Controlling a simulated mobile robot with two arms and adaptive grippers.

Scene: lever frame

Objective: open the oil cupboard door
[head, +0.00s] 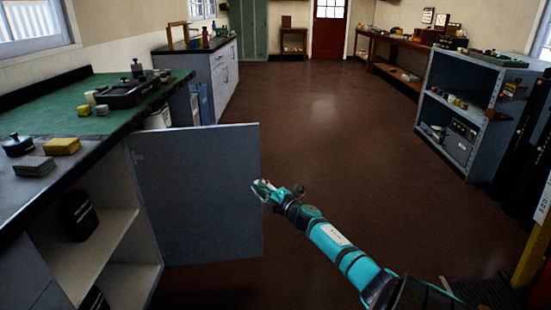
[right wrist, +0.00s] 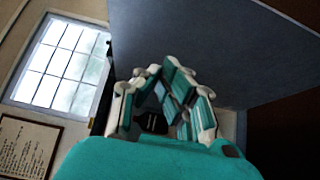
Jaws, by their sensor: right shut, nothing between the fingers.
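The cupboard door (head: 195,195) is a grey-blue panel under the left counter. It stands swung well out from the cupboard (head: 100,225), whose pale shelves show inside. My right gripper (head: 262,188) is at the door's free right edge in the head view. Its fingers are shut with nothing between them. In the right wrist view the gripper (right wrist: 165,105) shows in front of the door panel (right wrist: 215,55). I cannot tell whether the fingers touch the panel. My left gripper is not in view.
Dark containers (head: 80,214) stand on the cupboard shelves. The green-topped counter (head: 60,105) holds a yellow block (head: 61,146), a grey block (head: 35,166) and a black tray (head: 128,93). A grey shelf unit (head: 465,115) stands at right. The brown floor (head: 330,120) between is clear.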

